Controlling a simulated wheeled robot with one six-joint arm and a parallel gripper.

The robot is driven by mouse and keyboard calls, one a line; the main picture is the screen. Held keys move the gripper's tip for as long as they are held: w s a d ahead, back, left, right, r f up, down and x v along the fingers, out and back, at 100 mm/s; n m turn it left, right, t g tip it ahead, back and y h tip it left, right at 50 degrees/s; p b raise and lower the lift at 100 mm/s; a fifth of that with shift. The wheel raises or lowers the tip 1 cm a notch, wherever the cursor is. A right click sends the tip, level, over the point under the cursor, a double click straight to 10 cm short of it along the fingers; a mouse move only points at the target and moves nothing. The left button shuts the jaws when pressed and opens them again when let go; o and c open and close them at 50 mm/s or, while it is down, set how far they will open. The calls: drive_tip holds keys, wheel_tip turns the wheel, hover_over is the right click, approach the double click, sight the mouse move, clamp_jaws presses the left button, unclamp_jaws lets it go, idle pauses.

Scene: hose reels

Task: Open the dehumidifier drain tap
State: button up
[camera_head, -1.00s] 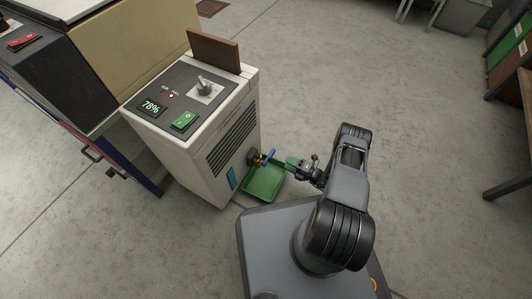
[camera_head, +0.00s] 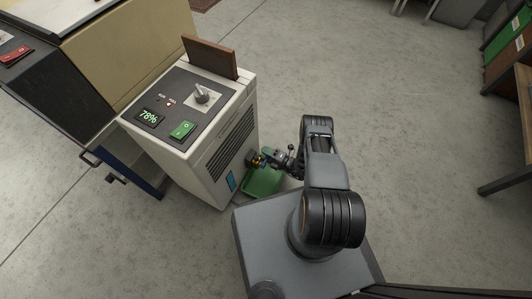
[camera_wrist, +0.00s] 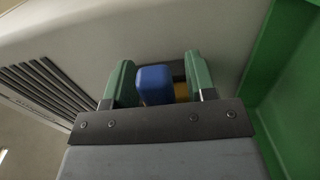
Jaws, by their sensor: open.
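The dehumidifier (camera_head: 205,150) is a pale cabinet with a dark top panel, a 78% display and a green switch. Its drain tap is low on the vented side, largely hidden by my gripper in the head view. In the wrist view the tap's blue handle (camera_wrist: 154,84) stands between the two green fingers of my gripper (camera_wrist: 160,85), with some brass-yellow body (camera_wrist: 181,92) behind it. The fingers are open, one on each side of the handle. A gap shows on the right; on the left the handle is close to the finger, and I cannot tell if they touch.
A green tray (camera_head: 262,181) lies on the floor below the tap; its green wall (camera_wrist: 285,85) rises at the right in the wrist view. A tan and black machine (camera_head: 125,50) stands at the left. The floor to the right is clear up to a shelf (camera_head: 510,120).

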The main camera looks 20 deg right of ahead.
drive_tip(key=shift+c, duration=0.2)
clamp_jaws()
